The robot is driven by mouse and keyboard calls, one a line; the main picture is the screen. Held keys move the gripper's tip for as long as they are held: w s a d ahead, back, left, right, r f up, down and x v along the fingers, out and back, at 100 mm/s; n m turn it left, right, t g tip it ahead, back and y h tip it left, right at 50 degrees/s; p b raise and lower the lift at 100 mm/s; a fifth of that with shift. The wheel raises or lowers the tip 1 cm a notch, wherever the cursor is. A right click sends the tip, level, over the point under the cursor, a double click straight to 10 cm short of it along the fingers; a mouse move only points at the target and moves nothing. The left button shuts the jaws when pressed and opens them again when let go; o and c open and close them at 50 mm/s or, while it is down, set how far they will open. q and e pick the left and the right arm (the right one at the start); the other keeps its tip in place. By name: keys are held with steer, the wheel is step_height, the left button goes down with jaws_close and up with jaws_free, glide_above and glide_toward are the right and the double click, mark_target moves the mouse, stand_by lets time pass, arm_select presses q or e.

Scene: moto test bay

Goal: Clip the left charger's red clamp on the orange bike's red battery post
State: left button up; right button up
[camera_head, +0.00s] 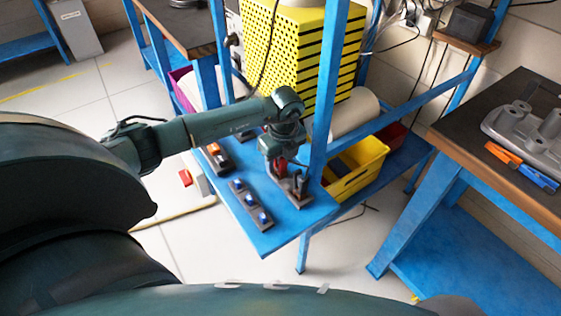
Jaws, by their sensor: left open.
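My left arm reaches in from the left, and its gripper (286,168) points down over the low blue shelf. It is open. A small red part (281,163), possibly the red clamp, shows right at the gripper, partly hidden by it. I cannot tell whether the fingers touch it. A dark block with upright posts (297,187) stands on the shelf just below and to the right of the gripper. The orange bike, its battery post and a clear charger body cannot be made out. My right gripper is not in view.
The blue shelf (268,240) also holds a dark strip with several blue knobs (250,204) and an orange-topped block (214,149). A blue upright (327,100) stands close right of the gripper. A yellow bin (358,168) lies behind it. A workbench (520,130) is at right.

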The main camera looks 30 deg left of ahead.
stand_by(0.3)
arm_select(q)
steer(key=c, duration=1)
steer(key=shift+r, duration=0.6)
step_height(320, 180, up, 2)
steer(key=shift+r+b, duration=0.15)
steer(key=shift+b, duration=0.2)
steer(key=s+a+b, duration=0.1)
steer(key=s+a, duration=0.1)
steer(key=s, duration=0.3)
steer(key=s+a, duration=0.2)
steer(key=s, duration=0.3)
steer(key=s+a+b, duration=0.1)
steer(key=s+a, duration=0.1)
steer(key=s, duration=0.3)
steer(key=shift+a+b, duration=0.2)
steer(key=shift+b, duration=0.1)
steer(key=shift+s+a, duration=0.25)
steer(key=shift+s, duration=0.6)
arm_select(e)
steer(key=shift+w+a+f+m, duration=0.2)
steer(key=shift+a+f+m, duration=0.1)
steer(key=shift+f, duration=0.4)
